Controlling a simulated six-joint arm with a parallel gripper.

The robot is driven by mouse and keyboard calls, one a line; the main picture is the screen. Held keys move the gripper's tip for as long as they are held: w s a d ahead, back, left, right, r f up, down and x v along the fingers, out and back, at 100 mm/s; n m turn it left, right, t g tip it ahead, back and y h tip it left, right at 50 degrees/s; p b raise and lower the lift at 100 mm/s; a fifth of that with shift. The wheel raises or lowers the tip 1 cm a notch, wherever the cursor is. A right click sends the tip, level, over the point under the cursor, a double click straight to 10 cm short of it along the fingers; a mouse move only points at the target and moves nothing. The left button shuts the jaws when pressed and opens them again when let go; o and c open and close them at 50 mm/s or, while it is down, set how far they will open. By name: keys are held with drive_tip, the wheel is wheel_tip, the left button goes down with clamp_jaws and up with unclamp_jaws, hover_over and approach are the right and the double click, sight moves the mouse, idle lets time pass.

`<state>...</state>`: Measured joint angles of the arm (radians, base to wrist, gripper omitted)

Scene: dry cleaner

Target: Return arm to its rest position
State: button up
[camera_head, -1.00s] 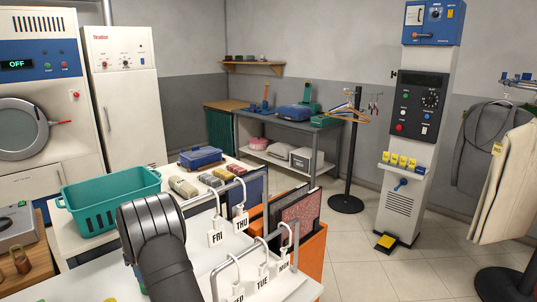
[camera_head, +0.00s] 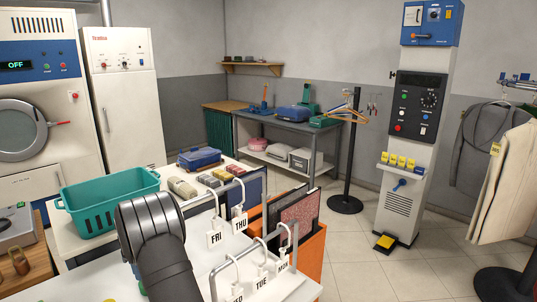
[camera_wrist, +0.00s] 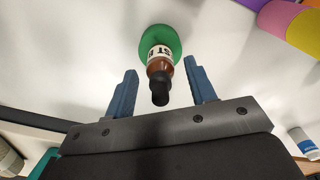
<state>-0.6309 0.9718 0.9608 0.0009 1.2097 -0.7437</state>
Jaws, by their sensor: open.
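My gripper (camera_wrist: 160,92) is open in the wrist view, its two blue fingers spread apart. A brown bottle (camera_wrist: 159,66) with a black cap and a white label shows between and beyond the fingers, on a round green base (camera_wrist: 168,37) on a white surface. I cannot tell how far it is from the fingers, but gaps show on both sides of it. In the head view a dark link of my arm stands at the lower left, and the gripper itself is out of that picture.
A teal basket (camera_head: 108,207) stands left of my arm. White day tags hang on hooks to its right, including the FRI tag (camera_head: 215,239), beside an orange bin (camera_head: 313,255).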

drive_tip(key=shift+f, duration=0.55)
wheel_tip(320, 180, up, 11)
drive_tip(key=shift+f, duration=0.2)
wheel_tip(320, 180, down, 12)
drive_tip(key=shift+f, duration=0.1)
wheel_tip(320, 180, up, 11)
drive_tip(key=s+d+f, duration=0.2)
drive_tip(key=s+d, duration=0.2)
drive_tip(key=s, duration=0.8)
drive_tip(key=s+d+f, duration=0.1)
drive_tip(key=s+d, duration=0.2)
drive_tip(key=s, duration=0.9)
drive_tip(key=shift+m, duration=0.3)
drive_tip(key=s+a+f, duration=0.1)
drive_tip(key=a+f, duration=0.1)
drive_tip(key=a, duration=0.1)
drive_tip(key=s+a+f, duration=0.2)
drive_tip(key=a, duration=0.1)
drive_tip(key=s+a+f, duration=0.1)
drive_tip(key=a+f, duration=0.2)
drive_tip(key=a, duration=0.1)
drive_tip(key=shift+s, duration=0.15)
drive_tip(key=shift+d+r, duration=0.1)
drive_tip(key=shift+d, duration=0.05)
